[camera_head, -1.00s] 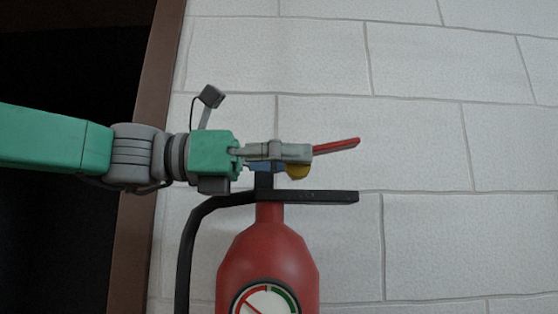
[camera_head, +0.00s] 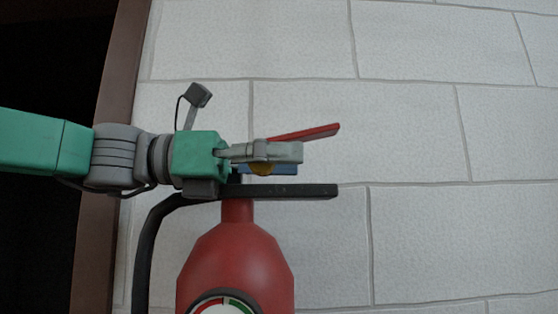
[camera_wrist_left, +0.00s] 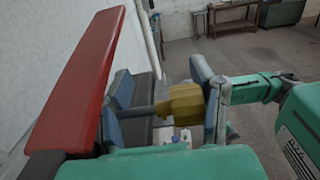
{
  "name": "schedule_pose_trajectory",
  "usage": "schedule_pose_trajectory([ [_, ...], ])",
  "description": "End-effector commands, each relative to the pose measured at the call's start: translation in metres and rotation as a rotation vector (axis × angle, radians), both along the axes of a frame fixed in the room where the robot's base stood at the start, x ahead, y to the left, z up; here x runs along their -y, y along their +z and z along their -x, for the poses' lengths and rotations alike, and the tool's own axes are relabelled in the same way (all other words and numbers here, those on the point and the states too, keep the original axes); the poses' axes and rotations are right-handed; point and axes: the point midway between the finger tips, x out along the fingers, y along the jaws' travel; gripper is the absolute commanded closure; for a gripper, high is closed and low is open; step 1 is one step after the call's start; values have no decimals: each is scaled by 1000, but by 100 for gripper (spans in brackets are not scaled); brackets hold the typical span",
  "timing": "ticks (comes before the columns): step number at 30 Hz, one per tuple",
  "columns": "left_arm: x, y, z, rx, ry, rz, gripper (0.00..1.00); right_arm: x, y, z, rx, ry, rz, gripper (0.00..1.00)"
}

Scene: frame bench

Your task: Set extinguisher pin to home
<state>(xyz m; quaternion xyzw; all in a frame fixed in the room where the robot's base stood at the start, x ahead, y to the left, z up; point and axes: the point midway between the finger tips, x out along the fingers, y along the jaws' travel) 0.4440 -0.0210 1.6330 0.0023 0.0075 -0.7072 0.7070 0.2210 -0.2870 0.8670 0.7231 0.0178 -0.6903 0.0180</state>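The red fire extinguisher (camera_head: 235,262) stands upright in the head view, with a black lower handle (camera_head: 300,191) and a raised red lever (camera_head: 308,132). The yellow pin (camera_head: 262,169) shows just above the lower handle, partly hidden by my left gripper (camera_head: 297,161). In the left wrist view the yellow pin head (camera_wrist_left: 182,104) and its grey shaft lie between the blue-padded fingers of my left gripper (camera_wrist_left: 168,92). These fingers are apart. The pin head is close to the right-hand finger; I cannot tell whether they touch. My right gripper is not in view.
A pale block wall (camera_head: 420,240) stands behind the extinguisher. A brown frame (camera_head: 108,120) borders a dark opening at the left. In the left wrist view the red lever (camera_wrist_left: 80,85) runs close beside the gripper, and a table (camera_wrist_left: 235,10) stands far back.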

Motion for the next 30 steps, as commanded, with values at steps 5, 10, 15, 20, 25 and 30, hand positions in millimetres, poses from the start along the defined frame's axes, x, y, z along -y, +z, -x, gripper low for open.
schedule_pose_trajectory([
  [5, -10, 3, 2, 3, 1, 9, 50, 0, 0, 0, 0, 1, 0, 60],
  [10, -24, 3, 0, 1, 2, 12, 50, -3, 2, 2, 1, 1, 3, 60],
  [15, -50, 3, -1, 2, 3, 7, 50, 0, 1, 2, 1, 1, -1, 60],
  [20, -75, 3, -1, 2, 1, -1, 50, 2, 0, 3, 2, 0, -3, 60],
  [25, -97, 3, -2, 1, -1, -5, 50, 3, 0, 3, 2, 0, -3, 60],
  [30, -110, 2, -3, -1, -1, -3, 50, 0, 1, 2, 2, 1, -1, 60],
])
